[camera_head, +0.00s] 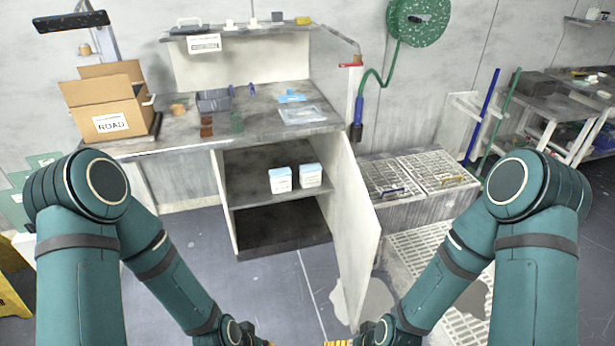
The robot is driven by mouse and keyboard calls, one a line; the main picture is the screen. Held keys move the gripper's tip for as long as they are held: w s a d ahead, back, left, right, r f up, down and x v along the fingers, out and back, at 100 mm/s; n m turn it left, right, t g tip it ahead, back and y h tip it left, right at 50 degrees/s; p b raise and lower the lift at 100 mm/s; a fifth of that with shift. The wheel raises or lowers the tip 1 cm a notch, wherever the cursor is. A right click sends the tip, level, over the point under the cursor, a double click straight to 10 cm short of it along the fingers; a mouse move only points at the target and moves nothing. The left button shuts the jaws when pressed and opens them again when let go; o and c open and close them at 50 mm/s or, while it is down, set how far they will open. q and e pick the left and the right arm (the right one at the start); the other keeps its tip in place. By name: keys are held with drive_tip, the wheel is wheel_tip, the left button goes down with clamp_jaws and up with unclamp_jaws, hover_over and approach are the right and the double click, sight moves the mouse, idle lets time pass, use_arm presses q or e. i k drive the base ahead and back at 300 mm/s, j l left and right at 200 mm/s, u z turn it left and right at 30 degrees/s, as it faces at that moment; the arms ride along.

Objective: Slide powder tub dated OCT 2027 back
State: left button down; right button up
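Two small white tubs with light blue lids stand upright side by side on the middle shelf (245,190) of an open cabinet. The left tub (281,181) and the right tub (311,176) are both near the shelf's front edge, with a narrow gap between them. Their labels are too small to read, so I cannot tell which is dated OCT 2027. Bare shelf shows behind and to the left of them. My two arms come in from the bottom corners and reach down to the bottom edge, where my grippers are out of view. Nothing of mine touches the tubs.
The cabinet door (353,225) stands open on the right, jutting forward. The worktop (262,116) above holds a cardboard box (105,100), a grey bin (213,101) and a clear tray (301,114). Floor grating (440,265) and a puddle lie at right. The floor before the cabinet is clear.

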sight(310, 174)
drive_tip(key=l, duration=0.15)
drive_tip(key=i+j+u, duration=0.6)
drive_tip(key=i+j, duration=0.2)
drive_tip(key=i+j+u, duration=0.2)
drive_tip(key=i+j, duration=0.15)
drive_tip(key=i+z, duration=0.25)
drive_tip(key=z, duration=0.2)
drive_tip(key=i+z, duration=0.25)
drive_tip(key=z, duration=0.2)
drive_tip(key=i+j+z, duration=0.15)
drive_tip(key=z, duration=0.3)
drive_tip(key=i+z, duration=0.25)
drive_tip(key=z, duration=0.2)
drive_tip(key=i+j+z, duration=0.15)
drive_tip(key=z, duration=0.3)
drive_tip(key=i+j+z, duration=0.25)
drive_tip(key=z, duration=0.2)
